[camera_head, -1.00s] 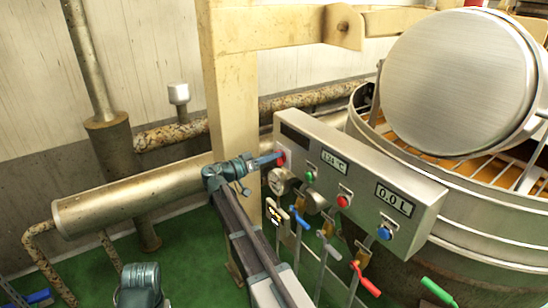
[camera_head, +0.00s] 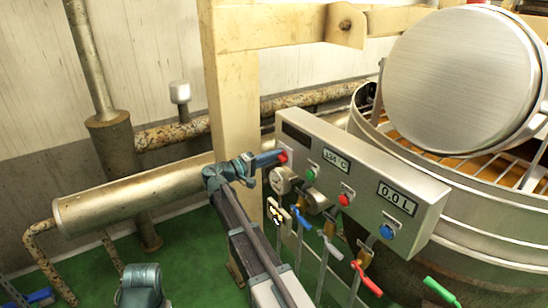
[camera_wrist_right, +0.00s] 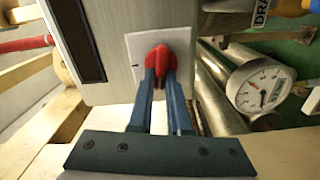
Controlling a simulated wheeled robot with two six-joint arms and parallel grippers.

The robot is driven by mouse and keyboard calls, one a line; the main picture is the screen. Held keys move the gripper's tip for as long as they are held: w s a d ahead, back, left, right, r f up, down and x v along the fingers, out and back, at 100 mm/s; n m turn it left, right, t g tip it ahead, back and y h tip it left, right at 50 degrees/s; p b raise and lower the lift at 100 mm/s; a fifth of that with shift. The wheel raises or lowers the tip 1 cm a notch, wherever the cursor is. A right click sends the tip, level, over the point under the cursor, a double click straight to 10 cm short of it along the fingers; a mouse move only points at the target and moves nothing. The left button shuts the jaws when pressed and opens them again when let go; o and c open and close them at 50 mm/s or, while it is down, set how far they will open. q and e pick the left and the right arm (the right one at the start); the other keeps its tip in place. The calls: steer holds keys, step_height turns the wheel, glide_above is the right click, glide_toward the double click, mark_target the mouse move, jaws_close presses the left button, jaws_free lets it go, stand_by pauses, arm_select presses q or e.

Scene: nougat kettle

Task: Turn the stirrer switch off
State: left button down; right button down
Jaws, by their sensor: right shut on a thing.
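The red stirrer switch (camera_wrist_right: 157,62) is a knob on a pale square plate (camera_wrist_right: 135,48) at the left end of the grey control box. It also shows in the head view (camera_head: 283,156). My right gripper (camera_head: 272,158) reaches it from the left, its blue fingers closed on the knob. In the right wrist view the fingertips (camera_wrist_right: 158,78) hide part of the knob, and red shows between and above them. The exact turn of the knob is hard to tell. My left gripper's fingers are not in view.
The control box (camera_head: 360,170) also carries displays and green (camera_head: 311,175), red (camera_head: 345,199) and blue (camera_head: 386,231) buttons. Below hang gauges (camera_head: 281,181) and valve levers with blue, red and green handles. A beige post (camera_head: 232,100) stands behind my right arm. The kettle (camera_head: 470,220) is at right.

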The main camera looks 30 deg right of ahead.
steer(key=shift+f+n, duration=0.15)
steer(key=shift+n, duration=0.85)
steer(key=c, duration=0.9)
jaws_free()
steer(key=shift+o, duration=0.2)
steer(key=s+a, duration=0.1)
steer(key=a, duration=1.3)
steer(key=shift+s, duration=0.1)
